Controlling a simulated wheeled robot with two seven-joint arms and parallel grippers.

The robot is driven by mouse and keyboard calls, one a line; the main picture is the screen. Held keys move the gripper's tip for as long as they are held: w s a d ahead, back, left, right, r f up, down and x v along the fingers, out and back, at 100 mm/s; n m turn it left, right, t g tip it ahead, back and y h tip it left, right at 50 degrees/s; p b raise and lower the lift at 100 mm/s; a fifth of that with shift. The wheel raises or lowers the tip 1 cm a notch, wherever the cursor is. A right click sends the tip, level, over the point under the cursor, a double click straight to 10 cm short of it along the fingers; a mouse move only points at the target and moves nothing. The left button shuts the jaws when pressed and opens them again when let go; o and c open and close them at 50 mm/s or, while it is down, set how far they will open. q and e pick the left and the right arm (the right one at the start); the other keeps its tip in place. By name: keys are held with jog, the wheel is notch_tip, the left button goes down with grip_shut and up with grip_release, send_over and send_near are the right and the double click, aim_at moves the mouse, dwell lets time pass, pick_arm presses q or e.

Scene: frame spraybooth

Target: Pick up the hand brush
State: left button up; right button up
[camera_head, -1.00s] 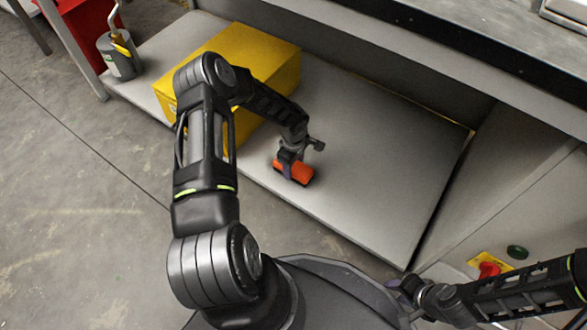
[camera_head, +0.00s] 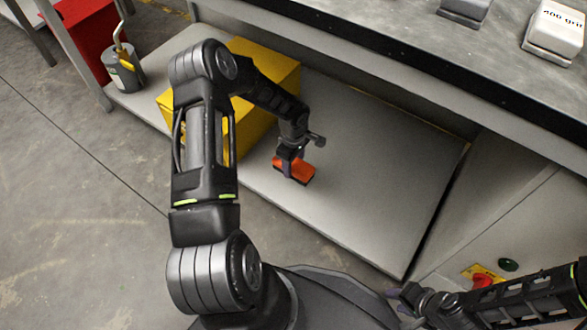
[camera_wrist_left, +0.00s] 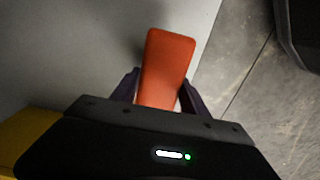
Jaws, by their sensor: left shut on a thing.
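The hand brush (camera_head: 299,172) shows as an orange block with a dark edge, low over the grey lower shelf. Whether it touches the shelf is hard to tell. My left gripper (camera_head: 290,164) is shut on it from above. In the left wrist view the orange brush (camera_wrist_left: 167,62) stands out between the two dark fingers of my left gripper (camera_wrist_left: 160,95). Its near end is hidden behind the gripper body. My right gripper (camera_head: 403,296) is at the lower right, away from the brush; its fingers are too small and dark to read.
A yellow box (camera_head: 278,73) stands on the grey shelf (camera_head: 370,150) behind my left arm. A grey can (camera_head: 119,70) with a brush in it stands at the shelf's left end. A workbench (camera_head: 400,50) overhangs the shelf. The shelf right of the brush is clear.

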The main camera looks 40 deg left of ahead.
pick_arm(q)
jog(key=shift+r, duration=0.7)
jog(key=o, duration=0.9)
jog(key=c, duration=0.6)
